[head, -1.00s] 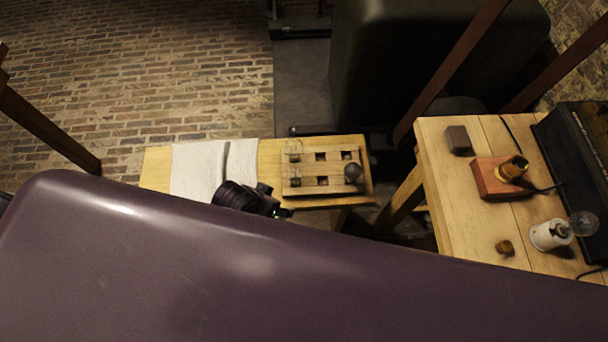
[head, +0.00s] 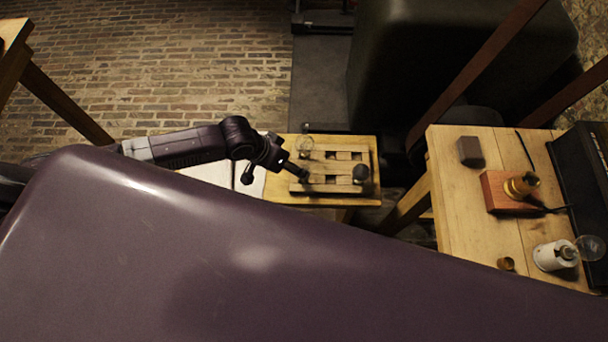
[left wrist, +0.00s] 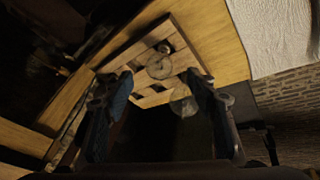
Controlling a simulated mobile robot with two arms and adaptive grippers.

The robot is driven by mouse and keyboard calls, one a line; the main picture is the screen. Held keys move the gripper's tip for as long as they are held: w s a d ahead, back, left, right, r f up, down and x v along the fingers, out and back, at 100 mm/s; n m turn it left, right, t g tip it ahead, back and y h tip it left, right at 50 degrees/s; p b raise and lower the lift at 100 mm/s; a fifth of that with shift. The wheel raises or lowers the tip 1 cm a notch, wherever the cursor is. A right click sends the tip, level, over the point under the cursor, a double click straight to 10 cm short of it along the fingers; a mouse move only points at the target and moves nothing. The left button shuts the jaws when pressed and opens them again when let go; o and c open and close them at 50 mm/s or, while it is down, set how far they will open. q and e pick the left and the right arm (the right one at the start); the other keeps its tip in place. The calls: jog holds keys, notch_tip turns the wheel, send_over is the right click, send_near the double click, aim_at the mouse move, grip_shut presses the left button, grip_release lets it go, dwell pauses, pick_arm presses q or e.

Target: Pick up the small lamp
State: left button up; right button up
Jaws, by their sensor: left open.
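A wooden rack (head: 335,188) with square holes stands on the small table. In the head view a clear glass bulb (head: 305,146) is at its upper left and a dark round bulb (head: 361,173) at its right. My left gripper (head: 300,175) is over the rack's left side, pointing down at it. In the left wrist view the open fingers of my gripper (left wrist: 161,88) are spread either side of the rack (left wrist: 187,42). A round glass bulb (left wrist: 159,66) shows just beyond and between the fingertips, apart from both. Another glass bulb (left wrist: 184,106) is near the right finger. My right gripper is not in view.
A white cloth (left wrist: 275,35) lies beside the rack. A second table (head: 460,215) at right holds a dark block (head: 470,151), a red block (head: 497,192) with a brass socket, a white lamp holder (head: 549,256) with a clear bulb, and a small brass piece (head: 506,264).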

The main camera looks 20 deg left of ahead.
pick_arm(q)
jog(key=shift+x, duration=3.85)
jog(key=shift+c, duration=0.5)
jog(key=c, duration=1.1)
jog(key=shift+r, duration=0.15)
